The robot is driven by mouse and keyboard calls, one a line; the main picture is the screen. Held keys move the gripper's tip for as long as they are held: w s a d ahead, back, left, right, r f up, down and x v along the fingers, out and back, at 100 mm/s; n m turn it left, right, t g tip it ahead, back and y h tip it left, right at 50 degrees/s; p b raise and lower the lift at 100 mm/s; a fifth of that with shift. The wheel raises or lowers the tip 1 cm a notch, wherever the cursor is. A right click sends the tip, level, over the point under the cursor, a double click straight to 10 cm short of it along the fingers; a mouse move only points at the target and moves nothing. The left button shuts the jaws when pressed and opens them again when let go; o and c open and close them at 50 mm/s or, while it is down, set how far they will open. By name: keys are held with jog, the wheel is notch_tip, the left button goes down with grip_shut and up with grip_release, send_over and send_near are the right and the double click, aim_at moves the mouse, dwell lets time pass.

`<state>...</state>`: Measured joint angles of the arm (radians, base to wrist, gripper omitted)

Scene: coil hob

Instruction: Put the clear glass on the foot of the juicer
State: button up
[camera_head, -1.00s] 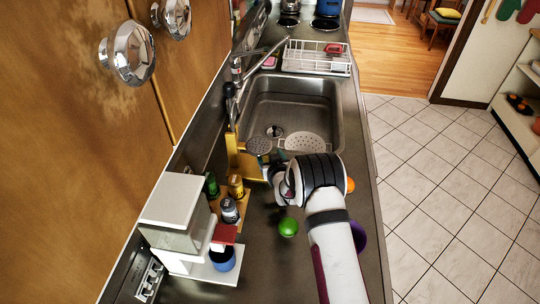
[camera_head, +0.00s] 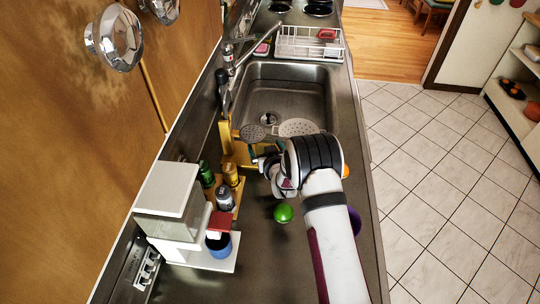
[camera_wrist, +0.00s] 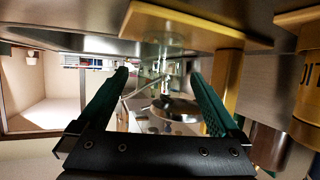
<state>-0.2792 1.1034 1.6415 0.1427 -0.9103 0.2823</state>
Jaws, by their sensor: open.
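The juicer (camera_head: 172,188) is a white boxy machine on the left of the counter in the head view, with a clear container and a red part. Its white foot (camera_head: 200,262) juts out low in front, and a blue cup (camera_head: 219,246) appears to stand on it. My gripper (camera_head: 262,172) is low over the counter, beyond the green ball. In the wrist view my gripper (camera_wrist: 160,85) is open, its two green fingers apart. A clear glass (camera_wrist: 165,45) shows faintly between and beyond the fingers; they do not touch it. I cannot make the glass out in the head view.
Several small bottles, one dark (camera_head: 225,198) and one yellow (camera_head: 231,175), stand between juicer and gripper. A green ball (camera_head: 283,213) lies near my arm. The sink (camera_head: 290,90) is beyond. The counter in front of the juicer's foot is clear.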

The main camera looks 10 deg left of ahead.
jog(key=s+d+r+m+g+h, duration=0.1)
jog(key=s+d+r+m+g, duration=0.1)
jog(key=s+d+r, duration=0.45)
jog(key=s+d+r+m+g+h, duration=0.2)
jog(key=s+d, duration=0.1)
jog(key=s, duration=0.6)
jog(key=s+d+r+m+g+h, duration=0.1)
jog(key=s+d+r+g, duration=0.1)
jog(key=s+d+r, duration=0.45)
jog(key=s+r+m+g, duration=0.1)
jog(key=s+m+g, duration=0.1)
jog(key=s, duration=1)
jog(key=s+r+m+g+y, duration=0.1)
jog(key=s+g, duration=0.3)
jog(key=s, duration=0.8)
jog(key=shift+s+a+r+m+g, duration=0.4)
jog(key=shift+r+m, duration=0.25)
jog(key=shift+m, duration=0.15)
